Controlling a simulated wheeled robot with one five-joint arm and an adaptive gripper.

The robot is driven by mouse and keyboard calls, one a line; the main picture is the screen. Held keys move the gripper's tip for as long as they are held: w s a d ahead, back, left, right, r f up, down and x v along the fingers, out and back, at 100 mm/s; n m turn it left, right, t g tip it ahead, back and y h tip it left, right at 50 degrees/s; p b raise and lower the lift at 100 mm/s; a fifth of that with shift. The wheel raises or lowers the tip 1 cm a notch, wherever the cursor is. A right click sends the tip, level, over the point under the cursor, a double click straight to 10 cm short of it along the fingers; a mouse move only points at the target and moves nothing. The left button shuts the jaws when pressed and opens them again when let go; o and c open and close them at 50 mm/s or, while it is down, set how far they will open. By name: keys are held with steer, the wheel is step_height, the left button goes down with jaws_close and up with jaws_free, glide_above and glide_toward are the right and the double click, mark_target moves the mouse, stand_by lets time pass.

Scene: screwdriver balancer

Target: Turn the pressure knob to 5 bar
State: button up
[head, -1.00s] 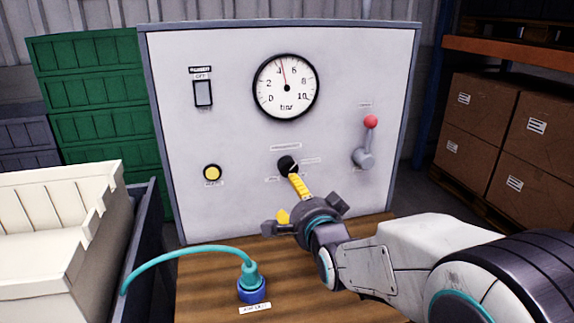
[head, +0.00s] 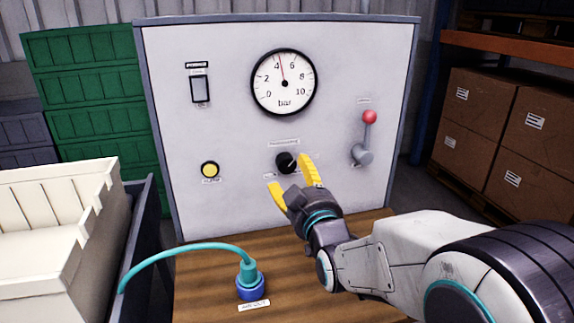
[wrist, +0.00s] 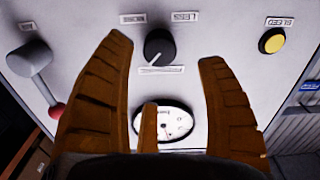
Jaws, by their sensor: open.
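The black pressure knob (head: 286,162) sits at the lower middle of the grey panel, with a pale pointer line. In the wrist view the knob (wrist: 159,47) shows uncovered between the finger tips, with the panel upside down. The bar gauge (head: 284,83) is above the knob; its red needle points between 4 and 6, slightly left of straight up. My gripper (head: 290,172) is open in front of the panel, its yellow fingers spread near the knob. The wrist view shows my gripper (wrist: 165,48) empty; I cannot tell its exact distance from the knob.
A red-tipped lever (head: 366,138) is right of the knob. A yellow button (head: 209,170) and a switch (head: 199,89) are on the left. A teal hose (head: 190,252) enters a blue fitting (head: 250,288) on the wooden bench (head: 205,290). A cream crate (head: 55,225) stands left.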

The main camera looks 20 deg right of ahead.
mark_target(288, 167)
steer(key=shift+w+p, duration=0.3)
steer(key=shift+w, duration=3.3)
steer(key=shift+o, duration=0.2)
